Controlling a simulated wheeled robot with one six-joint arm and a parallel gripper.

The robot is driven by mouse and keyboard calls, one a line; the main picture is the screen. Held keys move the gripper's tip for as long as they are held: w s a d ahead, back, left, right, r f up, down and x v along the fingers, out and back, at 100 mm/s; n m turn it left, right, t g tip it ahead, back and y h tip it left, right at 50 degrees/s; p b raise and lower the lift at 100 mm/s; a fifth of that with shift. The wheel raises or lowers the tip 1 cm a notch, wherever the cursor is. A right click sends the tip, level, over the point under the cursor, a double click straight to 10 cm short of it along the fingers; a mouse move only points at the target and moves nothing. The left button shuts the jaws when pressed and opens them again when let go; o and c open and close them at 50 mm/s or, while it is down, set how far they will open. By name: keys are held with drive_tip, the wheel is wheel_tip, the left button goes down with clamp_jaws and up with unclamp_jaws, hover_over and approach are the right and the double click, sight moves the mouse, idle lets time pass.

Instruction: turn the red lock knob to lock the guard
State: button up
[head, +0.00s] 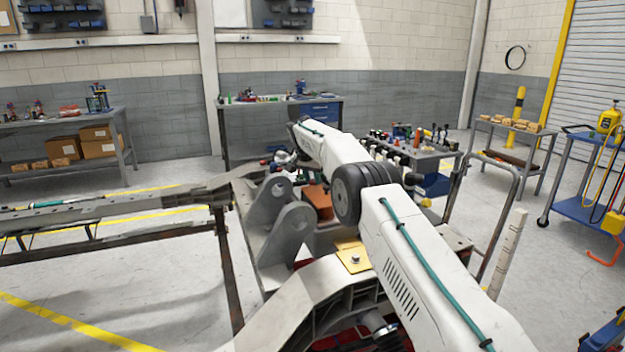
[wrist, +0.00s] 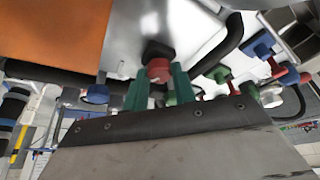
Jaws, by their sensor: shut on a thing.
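The red lock knob (wrist: 158,70) shows in the wrist view, on a dark round base against a pale metal plate (wrist: 125,35). My gripper (wrist: 160,84) has its two green fingers on either side of the knob and is shut on it. An orange panel (wrist: 50,32) lies at the upper left of the wrist view; I cannot tell whether it is the guard. An orange part (head: 318,202) also shows in the head view, beside my arm. In the head view I cannot make out the knob or the fingertips.
The grey chassis frame (head: 285,222) with upright lugs stands close to my arm. In the wrist view, a black hose (wrist: 222,45) and blue, red and green fittings (wrist: 264,48) are right of the fingers. Benches and carts stand farther back, with open floor between.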

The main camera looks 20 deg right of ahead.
drive_tip(key=shift+m, duration=0.3)
drive_tip(key=o, duration=1)
drive_tip(key=shift+a, duration=0.1)
drive_tip(key=v, duration=0.7)
drive_tip(key=shift+a+r, duration=0.1)
drive_tip(key=shift+r, duration=0.3)
